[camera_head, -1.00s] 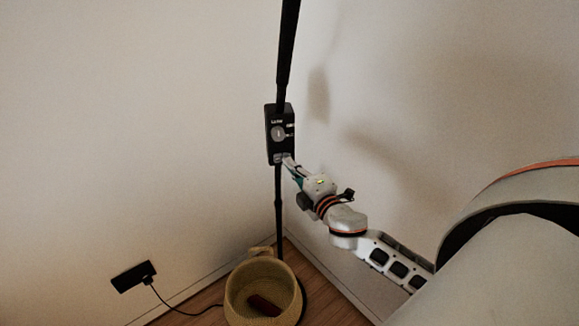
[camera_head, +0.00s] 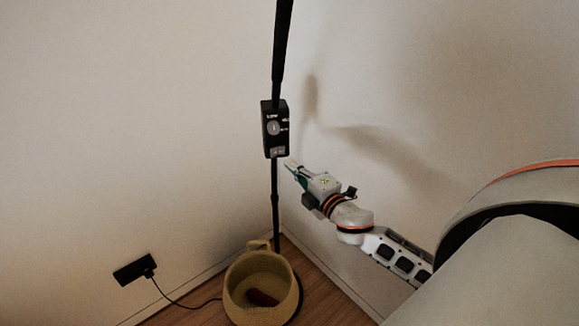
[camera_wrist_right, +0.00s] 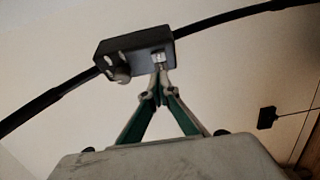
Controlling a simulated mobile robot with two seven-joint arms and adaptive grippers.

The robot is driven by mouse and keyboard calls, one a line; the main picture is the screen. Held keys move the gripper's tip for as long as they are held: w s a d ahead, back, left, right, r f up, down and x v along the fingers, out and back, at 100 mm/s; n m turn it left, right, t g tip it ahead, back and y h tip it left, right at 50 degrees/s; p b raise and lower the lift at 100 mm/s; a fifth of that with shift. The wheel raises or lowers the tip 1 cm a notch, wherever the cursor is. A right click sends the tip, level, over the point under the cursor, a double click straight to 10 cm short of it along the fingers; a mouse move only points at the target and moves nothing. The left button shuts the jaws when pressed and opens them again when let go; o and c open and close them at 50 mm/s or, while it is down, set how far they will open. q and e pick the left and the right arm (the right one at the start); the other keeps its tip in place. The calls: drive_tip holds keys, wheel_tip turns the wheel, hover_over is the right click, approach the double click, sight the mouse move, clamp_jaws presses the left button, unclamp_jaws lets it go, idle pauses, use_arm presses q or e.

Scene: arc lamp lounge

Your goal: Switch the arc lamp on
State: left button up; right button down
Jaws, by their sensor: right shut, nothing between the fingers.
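The arc lamp's black pole (camera_head: 275,205) stands upright in the corner, with a black control box (camera_head: 267,128) partway up it. The box carries a round grey dial (camera_head: 273,128) and a small lighter switch (camera_head: 278,151) near its lower end. My right gripper (camera_head: 291,165) is shut and empty, just below and right of the box, apart from it in the head view. In the right wrist view the shut fingertips (camera_wrist_right: 160,72) point at the box (camera_wrist_right: 135,47), close under its pale switch (camera_wrist_right: 158,57). The lamp's head is out of view. My left gripper is not in view.
A woven basket (camera_head: 233,296) with a dark red item (camera_head: 262,298) in it stands on the wooden floor at the pole's foot. A black wall socket plate (camera_head: 134,269) with a plugged cable (camera_head: 180,305) is at lower left. White walls meet behind the pole.

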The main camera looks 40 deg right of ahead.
drive_tip(key=s+d+b, duration=0.1)
drive_tip(key=s+d, duration=0.2)
drive_tip(key=s, duration=0.5)
drive_tip(key=shift+d+f, duration=0.15)
